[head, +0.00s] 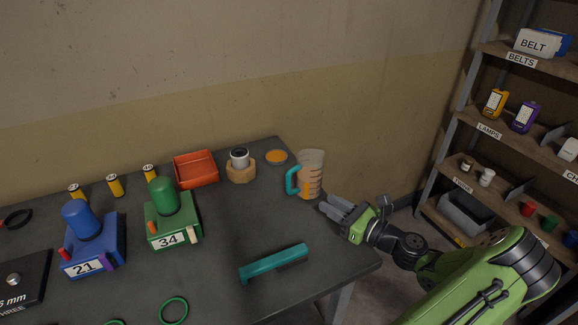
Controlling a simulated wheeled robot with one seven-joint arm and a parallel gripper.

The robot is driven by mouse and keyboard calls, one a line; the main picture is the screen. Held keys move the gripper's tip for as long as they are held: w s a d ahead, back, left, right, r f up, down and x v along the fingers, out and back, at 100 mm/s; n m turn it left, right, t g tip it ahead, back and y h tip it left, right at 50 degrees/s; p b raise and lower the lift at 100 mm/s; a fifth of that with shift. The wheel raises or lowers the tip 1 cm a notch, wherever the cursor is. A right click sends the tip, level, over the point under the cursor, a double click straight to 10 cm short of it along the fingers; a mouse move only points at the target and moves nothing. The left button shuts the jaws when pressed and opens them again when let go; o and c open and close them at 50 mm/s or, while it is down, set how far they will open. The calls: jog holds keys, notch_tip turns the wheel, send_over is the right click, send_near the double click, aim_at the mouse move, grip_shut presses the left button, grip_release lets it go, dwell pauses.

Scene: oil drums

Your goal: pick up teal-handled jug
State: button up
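The jug (313,172) is clear with orange markings and a teal handle on its left side. It stands upright on the dark table near the right edge, toward the back. My gripper (327,203) is just right of and in front of the jug, its grey fingers pointing left toward the jug's base. The fingers look spread with a gap between them, and nothing shows in them. I cannot tell whether a fingertip touches the jug.
An orange-topped round dish (277,157) and a wooden block with a cylinder (240,170) stand left of the jug. A teal brush (274,262) lies in front. A red tray (196,169) is further left. A shelf rack (470,115) stands right.

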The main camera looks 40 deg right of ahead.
jog(key=b, duration=0.2)
send_near(289, 194)
jog(key=w+r, duration=0.5)
jog(key=shift+w, duration=0.15)
jog(key=w, duration=0.3)
jog(key=w+b, duration=0.1)
jog(key=w, duration=0.1)
jog(key=shift+w+a+f, duration=0.25)
jog(key=shift+s, duration=0.1)
grip_shut()
jog(key=shift+r, duration=0.1)
